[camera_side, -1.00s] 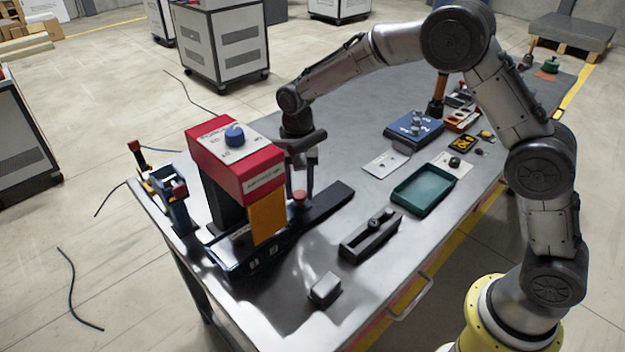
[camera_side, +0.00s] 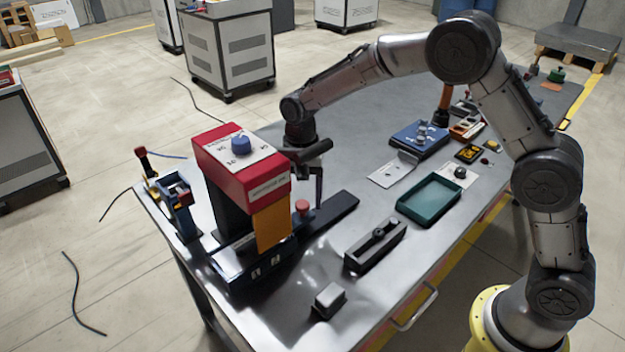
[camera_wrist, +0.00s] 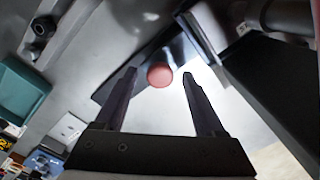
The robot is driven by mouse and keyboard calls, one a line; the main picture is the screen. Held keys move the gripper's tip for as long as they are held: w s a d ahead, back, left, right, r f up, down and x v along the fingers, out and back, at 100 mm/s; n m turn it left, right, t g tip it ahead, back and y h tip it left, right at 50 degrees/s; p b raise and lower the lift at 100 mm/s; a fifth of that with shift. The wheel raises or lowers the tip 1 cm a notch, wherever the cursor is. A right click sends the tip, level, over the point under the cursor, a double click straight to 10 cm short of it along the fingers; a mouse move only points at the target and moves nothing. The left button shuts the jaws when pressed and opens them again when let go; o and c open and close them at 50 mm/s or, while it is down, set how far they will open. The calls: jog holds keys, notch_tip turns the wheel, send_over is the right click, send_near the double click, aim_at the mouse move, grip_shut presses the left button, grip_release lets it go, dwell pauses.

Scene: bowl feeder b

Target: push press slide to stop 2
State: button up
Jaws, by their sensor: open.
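The press has a red head (camera_side: 238,160) with a blue dial, and an orange panel (camera_side: 273,226) hangs at its front. A dark slide rail (camera_side: 335,209) runs under it, with white marks (camera_side: 265,268) at the near-left end. A red knob (camera_side: 302,206) stands on the slide, just right of the orange panel. My gripper (camera_wrist: 158,73) is open above the rail. In the wrist view the red knob (camera_wrist: 159,76) appears between its fingertips; I cannot tell whether they touch it. In the side view one finger shows right of the knob; the press head partly hides my gripper.
A blue box (camera_side: 418,139) stands farther back. A blue clamp-like fixture (camera_side: 180,205) is at the left edge. Bare table lies between rail and tray.

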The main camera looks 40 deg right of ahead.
jog(key=d, duration=2.3)
notch_tip(320, 180, up, 14)
jog(key=s+a+r+t, duration=0.1)
jog(key=s+a+r, duration=0.2)
jog(key=r, duration=0.2)
jog(key=s+a+r+n+t, duration=0.1)
jog(key=s+a+r, duration=0.2)
jog(key=r, duration=0.2)
jog(key=shift+s+a, duration=0.3)
jog(key=shift+s, duration=0.1)
jog(key=shift+r, duration=0.1)
